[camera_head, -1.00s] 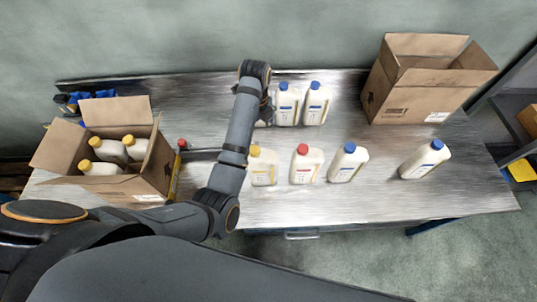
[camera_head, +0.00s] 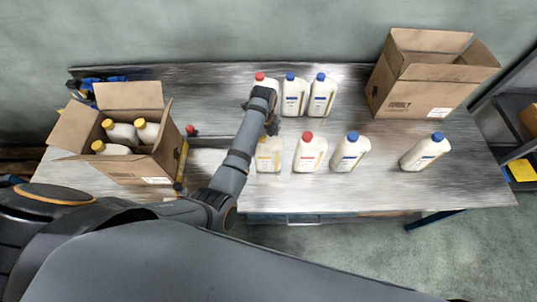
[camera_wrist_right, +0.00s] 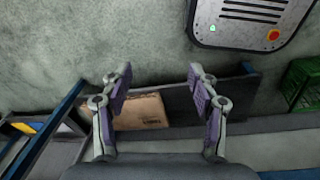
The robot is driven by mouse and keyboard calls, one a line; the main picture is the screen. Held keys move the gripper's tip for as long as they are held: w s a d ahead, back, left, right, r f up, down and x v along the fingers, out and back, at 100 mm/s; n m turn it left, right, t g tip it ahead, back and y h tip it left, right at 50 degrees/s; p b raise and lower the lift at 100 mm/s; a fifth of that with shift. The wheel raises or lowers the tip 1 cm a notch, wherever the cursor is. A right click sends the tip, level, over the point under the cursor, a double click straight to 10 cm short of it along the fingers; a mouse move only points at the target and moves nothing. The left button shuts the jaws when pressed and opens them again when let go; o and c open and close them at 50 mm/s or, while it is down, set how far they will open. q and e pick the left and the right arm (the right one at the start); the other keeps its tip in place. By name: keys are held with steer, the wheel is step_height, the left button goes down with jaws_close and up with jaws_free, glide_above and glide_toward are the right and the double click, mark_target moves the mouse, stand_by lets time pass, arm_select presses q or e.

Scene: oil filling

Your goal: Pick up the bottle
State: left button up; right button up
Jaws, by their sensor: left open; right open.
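White bottles stand on the metal table in two rows in the head view. In the front row, a bottle (camera_head: 268,157) has its cap hidden behind my left gripper (camera_head: 271,127). To its right are a red-capped bottle (camera_head: 309,153) and two blue-capped bottles (camera_head: 350,153) (camera_head: 424,153). In the back row are a red-capped bottle (camera_head: 264,84) and two blue-capped bottles (camera_head: 294,97) (camera_head: 321,97). My left gripper is open at the top of the leftmost front bottle; contact cannot be told. My right gripper (camera_wrist_right: 158,88) is open and empty in the right wrist view.
An open box (camera_head: 155,165) holding several yellow-capped bottles stands at the table's left. Another open box (camera_head: 408,103) stands at the back right. A shelf (camera_head: 519,140) is beyond the table's right end. The right front of the table is clear.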

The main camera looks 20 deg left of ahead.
arm_select(q)
steer(key=shift+w+f, duration=0.1)
steer(key=shift+a, duration=0.1)
steer(key=c, duration=1.8)
steer(key=shift+c, duration=0.8)
arm_select(e)
steer(key=shift+w+d, duration=0.15)
steer(key=shift+w, duration=0.55)
